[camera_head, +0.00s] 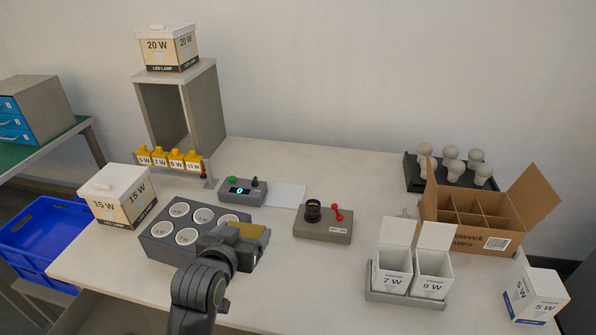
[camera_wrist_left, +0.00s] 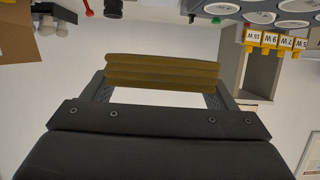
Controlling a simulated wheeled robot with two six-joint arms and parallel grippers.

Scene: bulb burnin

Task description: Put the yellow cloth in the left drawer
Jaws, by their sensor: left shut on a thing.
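My left gripper (camera_head: 250,238) is shut on the folded yellow cloth (camera_head: 246,229) and holds it above the table, by the front right corner of the grey block with round sockets. In the left wrist view the cloth (camera_wrist_left: 162,72) spans between the two fingers as a mustard-coloured, layered strip. A grey cabinet with blue drawer fronts (camera_head: 14,122) stands at the far left on a green-topped bench. I cannot tell whether it holds the left drawer; no drawer of the main table shows clearly. My right gripper is out of view.
The grey socket block (camera_head: 155,246) and a 15 W box (camera_head: 118,197) lie left of centre on the table (camera_head: 345,190). A tester with a red lever (camera_head: 323,228), white 7 W and 9 W boxes (camera_head: 410,272) and an open carton (camera_head: 490,238) lie right. A blue crate (camera_head: 38,235) stands left.

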